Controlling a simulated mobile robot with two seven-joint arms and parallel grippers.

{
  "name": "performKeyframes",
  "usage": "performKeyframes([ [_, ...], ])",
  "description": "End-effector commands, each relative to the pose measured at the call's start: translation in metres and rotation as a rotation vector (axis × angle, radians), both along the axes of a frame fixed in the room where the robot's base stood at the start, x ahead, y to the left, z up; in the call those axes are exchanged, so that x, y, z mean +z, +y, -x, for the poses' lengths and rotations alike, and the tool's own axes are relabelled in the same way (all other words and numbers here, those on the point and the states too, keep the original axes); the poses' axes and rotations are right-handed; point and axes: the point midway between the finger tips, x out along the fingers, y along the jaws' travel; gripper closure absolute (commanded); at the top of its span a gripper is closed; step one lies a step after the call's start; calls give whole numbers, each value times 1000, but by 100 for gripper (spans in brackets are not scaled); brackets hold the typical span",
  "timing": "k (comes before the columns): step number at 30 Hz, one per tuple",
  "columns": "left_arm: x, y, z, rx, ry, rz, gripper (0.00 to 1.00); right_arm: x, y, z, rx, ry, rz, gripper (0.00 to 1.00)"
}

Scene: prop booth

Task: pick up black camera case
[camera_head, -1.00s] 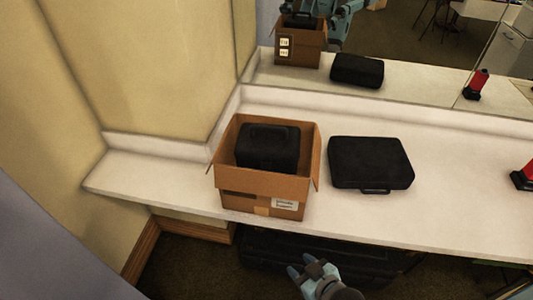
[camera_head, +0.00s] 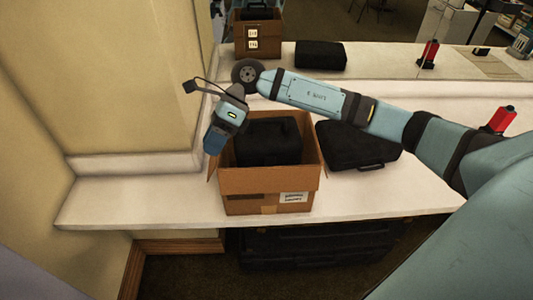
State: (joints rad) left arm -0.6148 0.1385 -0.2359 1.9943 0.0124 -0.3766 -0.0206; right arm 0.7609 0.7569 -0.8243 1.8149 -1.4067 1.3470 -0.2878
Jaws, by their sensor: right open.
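A black hard case (camera_head: 268,142) with a handle on top sits inside an open cardboard box (camera_head: 268,180) on the white counter. A second, flatter black case (camera_head: 352,150) lies on the counter right of the box, partly hidden by my right forearm. I cannot tell from looks alone which of the two is the camera case. My right gripper (camera_head: 213,142) is open and empty, above the box's left side, pointing down, apart from both cases. The left gripper is out of view.
The box's flaps stand folded out near my right gripper. A wall corner rises left of the box. A red and black item (camera_head: 499,120) stands at the right of the counter. A mirror behind reflects the counter. A large black case (camera_head: 310,245) sits below the counter.

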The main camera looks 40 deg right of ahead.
Motion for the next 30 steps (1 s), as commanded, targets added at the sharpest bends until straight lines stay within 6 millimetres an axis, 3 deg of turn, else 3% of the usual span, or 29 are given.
performKeyframes([
  [1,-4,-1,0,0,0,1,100,8,-31,-15,23,-65,146,54],
  [3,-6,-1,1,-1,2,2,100,20,-71,-30,43,-121,331,54],
  [6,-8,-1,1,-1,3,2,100,41,-120,-44,46,-165,545,54],
  [11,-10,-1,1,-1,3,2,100,68,-170,-54,28,-186,747,54],
  [15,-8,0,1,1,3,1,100,67,-182,-55,22,-184,800,54],
  [24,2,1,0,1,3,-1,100,11,-182,-54,23,-182,799,54],
  [30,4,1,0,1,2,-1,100,-9,-182,-55,22,-185,798,54],
])
